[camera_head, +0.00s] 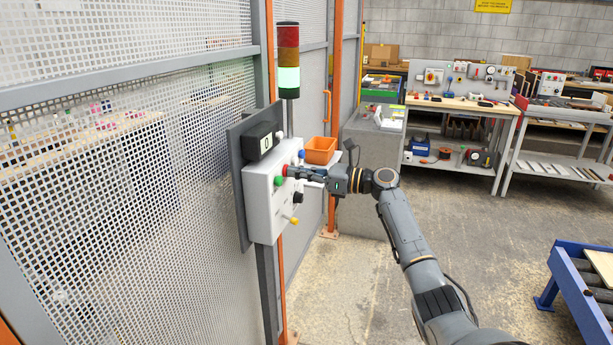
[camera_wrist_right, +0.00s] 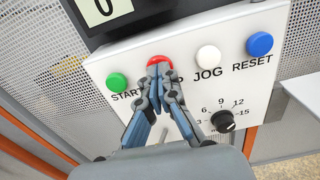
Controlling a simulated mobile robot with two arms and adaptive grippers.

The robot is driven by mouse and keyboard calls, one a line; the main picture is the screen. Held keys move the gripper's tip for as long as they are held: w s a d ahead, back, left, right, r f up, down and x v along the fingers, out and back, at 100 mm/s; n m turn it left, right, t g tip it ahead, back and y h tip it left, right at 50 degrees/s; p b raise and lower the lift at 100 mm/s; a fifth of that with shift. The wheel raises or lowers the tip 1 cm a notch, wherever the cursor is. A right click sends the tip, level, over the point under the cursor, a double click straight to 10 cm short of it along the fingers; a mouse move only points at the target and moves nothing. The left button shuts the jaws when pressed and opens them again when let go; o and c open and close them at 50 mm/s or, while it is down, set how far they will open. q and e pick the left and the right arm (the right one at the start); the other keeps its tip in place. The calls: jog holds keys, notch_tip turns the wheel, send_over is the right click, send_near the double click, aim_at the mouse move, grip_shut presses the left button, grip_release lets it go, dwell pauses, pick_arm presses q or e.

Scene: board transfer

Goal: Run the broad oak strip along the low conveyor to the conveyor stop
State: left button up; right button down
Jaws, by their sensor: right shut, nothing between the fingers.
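My right gripper (camera_head: 292,172) is shut and empty, its fingertips at the red button (camera_wrist_right: 159,61) of a white control box (camera_head: 262,205). In the right wrist view the fingertips (camera_wrist_right: 159,72) overlap the lower part of that button; I cannot tell whether it is pressed in. A green START button (camera_wrist_right: 117,82), a white JOG button (camera_wrist_right: 208,58), a blue RESET button (camera_wrist_right: 259,43) and a black dial (camera_wrist_right: 223,121) are beside it. A blue-framed roller conveyor (camera_head: 583,292) with a pale board (camera_head: 602,265) is cut off at the right edge. The conveyor stop is not visible.
The box hangs on a mesh fence (camera_head: 110,200) with orange posts. A black display (camera_head: 262,140) above it reads 0. The stack light (camera_head: 289,60) shows its green bottom section bright. An orange bin (camera_head: 320,150) is behind the box. Workbenches (camera_head: 460,105) line the back; the middle floor is clear.

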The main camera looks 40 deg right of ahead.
jog(key=shift+r, duration=0.15)
dwell(0.4)
jog(key=p+v, duration=0.1)
jog(key=v, duration=0.2)
jog(key=shift+s, duration=0.1)
jog(key=shift+f, duration=0.2)
dwell(0.9)
